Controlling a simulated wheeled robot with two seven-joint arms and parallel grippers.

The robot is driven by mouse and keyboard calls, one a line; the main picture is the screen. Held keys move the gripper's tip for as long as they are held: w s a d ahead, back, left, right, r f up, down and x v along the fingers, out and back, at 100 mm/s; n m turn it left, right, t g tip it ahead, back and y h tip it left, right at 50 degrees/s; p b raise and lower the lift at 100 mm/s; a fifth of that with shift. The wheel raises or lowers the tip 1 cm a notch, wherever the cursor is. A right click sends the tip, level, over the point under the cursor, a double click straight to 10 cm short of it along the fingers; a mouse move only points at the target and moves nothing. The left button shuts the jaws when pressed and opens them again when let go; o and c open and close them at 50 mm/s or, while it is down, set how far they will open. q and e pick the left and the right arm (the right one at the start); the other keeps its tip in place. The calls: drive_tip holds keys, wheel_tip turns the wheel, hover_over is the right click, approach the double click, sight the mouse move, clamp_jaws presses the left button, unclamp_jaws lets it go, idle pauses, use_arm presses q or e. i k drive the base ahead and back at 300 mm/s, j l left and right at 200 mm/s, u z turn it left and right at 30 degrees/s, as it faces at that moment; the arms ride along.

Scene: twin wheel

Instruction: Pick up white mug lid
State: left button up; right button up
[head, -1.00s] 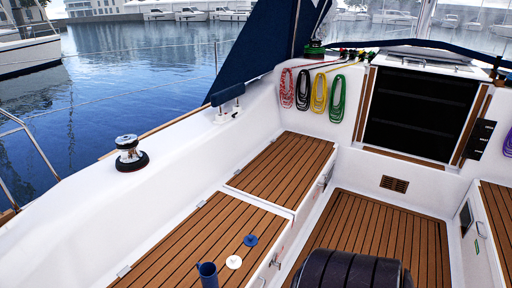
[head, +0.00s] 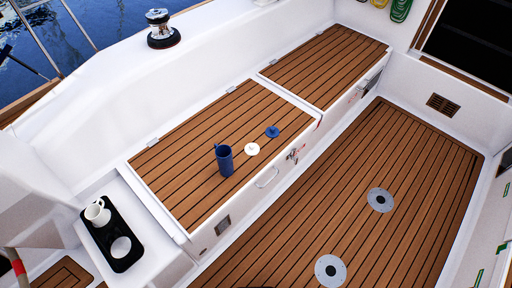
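The white mug lid (head: 252,149) is a small round disc with a raised middle, lying on the slatted wooden bench (head: 180,160). It lies between a dark blue mug (head: 224,161), standing upright at its left, and a blue lid (head: 272,131) at its upper right. A white mug (head: 97,211) sits in a black holder (head: 118,264) at the lower left. Neither of my grippers shows in the head view.
The bench has a white rim with a handle (head: 267,178) on its front side. The wooden floor (head: 400,150) at the right is clear, with two round grey plates (head: 380,200) set in it. A winch (head: 162,30) stands on the white ledge behind.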

sight(251, 149)
drive_tip(key=u, duration=1.7)
drive_tip(key=l+u, duration=0.1)
drive_tip(key=l, duration=0.3)
drive_tip(key=k+l+u, duration=0.15)
drive_tip(key=l, duration=0.3)
drive_tip(key=k+l+u, duration=0.1)
drive_tip(key=l, duration=0.3)
